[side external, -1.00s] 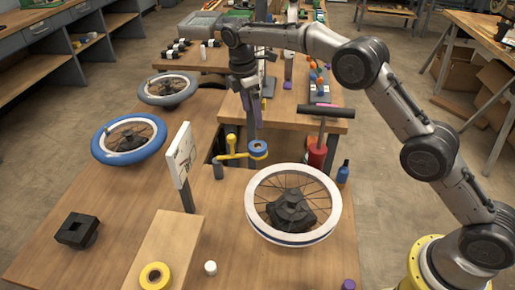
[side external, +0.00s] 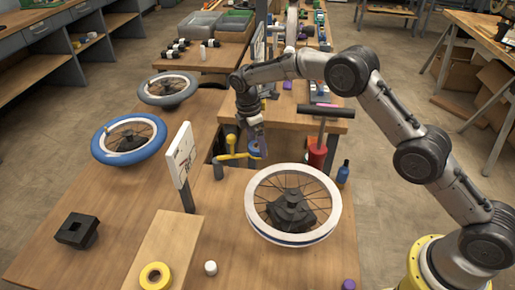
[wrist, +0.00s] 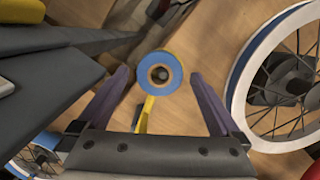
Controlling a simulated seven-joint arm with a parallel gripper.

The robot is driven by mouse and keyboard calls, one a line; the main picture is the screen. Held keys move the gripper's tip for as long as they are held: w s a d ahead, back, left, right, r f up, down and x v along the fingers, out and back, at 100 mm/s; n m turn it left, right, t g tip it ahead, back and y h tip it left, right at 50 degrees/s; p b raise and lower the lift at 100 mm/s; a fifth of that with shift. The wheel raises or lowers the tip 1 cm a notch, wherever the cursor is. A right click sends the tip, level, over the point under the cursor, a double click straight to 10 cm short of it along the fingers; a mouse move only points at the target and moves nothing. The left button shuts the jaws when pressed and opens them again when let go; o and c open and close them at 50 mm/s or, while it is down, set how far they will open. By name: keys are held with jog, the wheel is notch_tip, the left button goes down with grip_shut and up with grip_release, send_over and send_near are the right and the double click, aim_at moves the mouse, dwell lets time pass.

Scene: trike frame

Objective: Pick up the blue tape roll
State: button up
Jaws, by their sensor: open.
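The blue tape roll (wrist: 143,73) sits on the end of a yellow arm (wrist: 147,108) in the wrist view, with its round hole facing the camera. My gripper (wrist: 161,75) is open, its two purple fingers apart on the left and right of the roll, with clear gaps showing on both sides. In the side view my gripper (side external: 259,150) points down at the end of the yellow arm (side external: 232,157). The roll is mostly hidden there behind the fingers. I cannot tell whether the fingertips are level with it.
A white-rimmed wheel (side external: 333,207) lies close on the right. A white panel (side external: 181,155) stands on a post at left. A red cylinder (side external: 317,156) and blue bottle (side external: 343,172) stand behind the wheel. A yellow tape roll (side external: 144,277) lies on the front board.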

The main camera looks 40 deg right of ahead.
jog(key=shift+d+f, duration=0.1)
jog(key=shift+f, duration=0.2)
jog(key=shift+c, duration=0.2)
jog(key=c, duration=1.5)
jog(key=shift+r, duration=0.5)
notch_tip(320, 180, up, 2)
jog(key=shift+r, duration=0.1)
jog(key=s+r, duration=0.3)
jog(key=s, duration=0.1)
jog(key=s+d+r, duration=0.1)
jog(key=s+r, duration=0.2)
jog(key=s, duration=0.2)
jog(key=s+r, duration=0.3)
jog(key=s, duration=0.2)
jog(key=shift+d+r, duration=0.4)
